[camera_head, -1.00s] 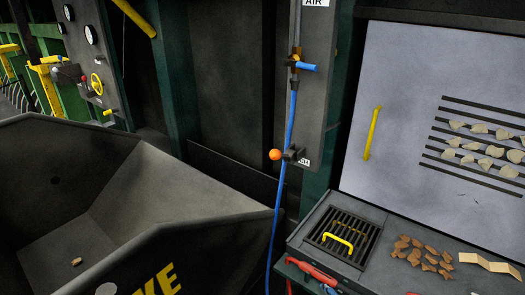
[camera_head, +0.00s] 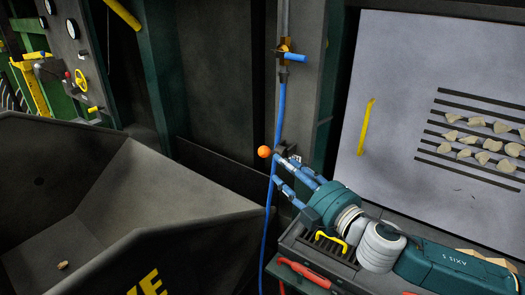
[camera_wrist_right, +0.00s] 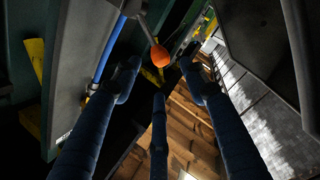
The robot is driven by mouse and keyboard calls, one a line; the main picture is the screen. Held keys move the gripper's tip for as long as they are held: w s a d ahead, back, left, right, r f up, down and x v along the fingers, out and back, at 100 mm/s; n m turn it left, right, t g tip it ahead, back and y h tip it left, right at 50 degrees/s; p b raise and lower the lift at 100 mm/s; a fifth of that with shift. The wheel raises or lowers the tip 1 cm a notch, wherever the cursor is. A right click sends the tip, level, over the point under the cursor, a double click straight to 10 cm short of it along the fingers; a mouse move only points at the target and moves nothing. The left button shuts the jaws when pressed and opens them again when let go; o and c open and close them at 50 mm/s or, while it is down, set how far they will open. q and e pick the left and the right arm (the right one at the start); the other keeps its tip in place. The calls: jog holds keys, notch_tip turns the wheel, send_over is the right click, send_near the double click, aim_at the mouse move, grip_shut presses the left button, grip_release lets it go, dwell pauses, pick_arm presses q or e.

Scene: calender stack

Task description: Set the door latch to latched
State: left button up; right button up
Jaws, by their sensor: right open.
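An orange ball knob (camera_head: 264,152) sticks out to the left from a dark bracket on the grey post (camera_head: 302,100); I take this to be the latch lever. My right gripper (camera_head: 277,172) comes in from the lower right, and its blue fingers point at the knob. The fingers are open and empty, and the knob looks just beyond or beside the tips. In the right wrist view the orange knob (camera_wrist_right: 160,55) hangs on its stem near the top, between the spread fingers (camera_wrist_right: 158,75). I cannot tell if they touch. The fingers partly hide the bracket. My left gripper is not seen.
A blue hose (camera_head: 268,215) runs down the post, close to my fingertips, from a blue-handled valve (camera_head: 291,56). A large dark hopper (camera_head: 190,190) fills the left. A grey panel with a yellow handle (camera_head: 367,127) stands at right. A yellow-handled grate (camera_head: 330,243) lies below my arm.

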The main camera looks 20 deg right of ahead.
aim_at(268, 154)
jog(key=p+x, duration=0.3)
jog(key=x, duration=0.5)
jog(key=shift+w+a, duration=0.15)
jog(key=shift+w, duration=0.2)
jog(key=shift+x, duration=0.85)
jog(key=shift+f, duration=0.1)
jog(key=shift+c, duration=0.3)
jog(key=shift+s, duration=0.1)
grip_shut()
